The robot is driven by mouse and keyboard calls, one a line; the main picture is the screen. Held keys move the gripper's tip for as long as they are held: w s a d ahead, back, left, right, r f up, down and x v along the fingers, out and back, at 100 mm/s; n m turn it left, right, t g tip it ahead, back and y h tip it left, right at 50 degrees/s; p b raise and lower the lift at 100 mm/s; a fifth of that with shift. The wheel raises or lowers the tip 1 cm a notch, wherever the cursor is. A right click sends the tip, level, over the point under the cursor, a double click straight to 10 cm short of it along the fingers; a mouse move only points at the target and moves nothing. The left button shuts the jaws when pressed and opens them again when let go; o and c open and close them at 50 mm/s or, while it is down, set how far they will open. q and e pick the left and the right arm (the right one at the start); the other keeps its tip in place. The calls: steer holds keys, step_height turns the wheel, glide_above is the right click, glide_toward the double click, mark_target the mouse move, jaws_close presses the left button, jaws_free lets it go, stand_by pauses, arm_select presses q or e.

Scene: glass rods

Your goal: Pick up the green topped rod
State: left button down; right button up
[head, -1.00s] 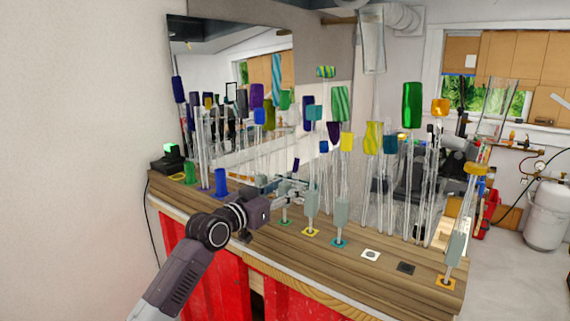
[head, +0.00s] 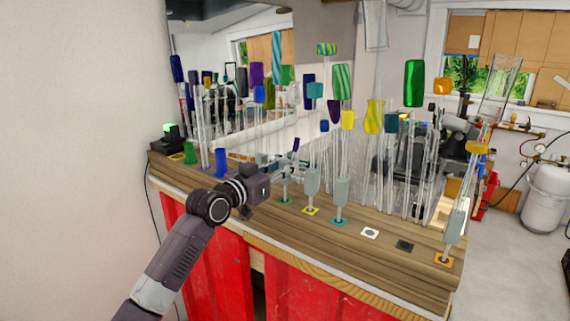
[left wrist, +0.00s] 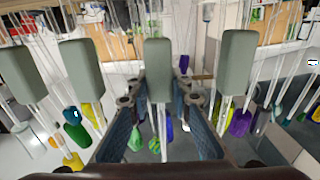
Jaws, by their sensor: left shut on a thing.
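Green tops in the head view include a plain green one (head: 287,75), a green striped one (head: 342,82) and a large dark green one (head: 414,83). I cannot trace which top belongs to the held rod. My right gripper is not in view.
The wooden bench (head: 385,252) is crowded with upright rods with coloured tops. A mirror behind repeats rods.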

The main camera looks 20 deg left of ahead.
mark_target(284, 91)
arm_select(q)
step_height(284, 91, up, 18)
steer(key=b, duration=0.3)
steer(key=shift+r, duration=0.8)
